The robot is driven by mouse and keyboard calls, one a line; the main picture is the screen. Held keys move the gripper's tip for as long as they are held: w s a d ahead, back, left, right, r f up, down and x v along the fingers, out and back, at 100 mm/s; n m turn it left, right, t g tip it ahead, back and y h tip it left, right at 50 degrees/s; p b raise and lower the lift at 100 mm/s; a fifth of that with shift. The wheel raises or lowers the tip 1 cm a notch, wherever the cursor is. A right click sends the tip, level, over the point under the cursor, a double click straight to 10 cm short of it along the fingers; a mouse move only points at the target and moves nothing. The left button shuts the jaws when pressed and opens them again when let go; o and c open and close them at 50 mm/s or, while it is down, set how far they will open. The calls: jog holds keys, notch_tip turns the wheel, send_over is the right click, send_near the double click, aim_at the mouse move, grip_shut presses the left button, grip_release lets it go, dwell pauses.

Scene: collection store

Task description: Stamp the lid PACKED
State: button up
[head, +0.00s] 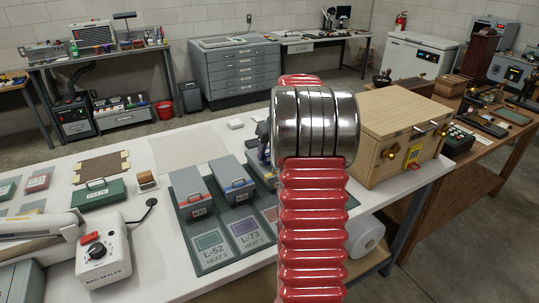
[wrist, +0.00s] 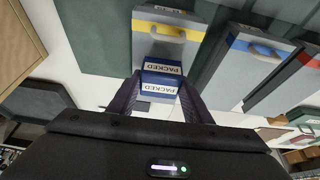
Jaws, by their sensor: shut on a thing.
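In the wrist view a blue stamp block (wrist: 161,77) with white PACKED labels sits between the two fingers of my gripper (wrist: 160,98), which is shut on it. Beyond it is a grey box with a yellow stripe and handle (wrist: 172,30); I cannot tell whether the stamp touches it. Grey boxes with a blue stripe (wrist: 258,55) and a red stripe (wrist: 298,82) lie to the right. In the head view the red-striped box (head: 189,184) and blue-striped box (head: 232,172) stand on the table. My arm hides the stamp there.
Free table lies behind the boxes.

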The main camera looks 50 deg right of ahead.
jog(key=shift+r, duration=2.9)
jog(key=shift+s, duration=0.1)
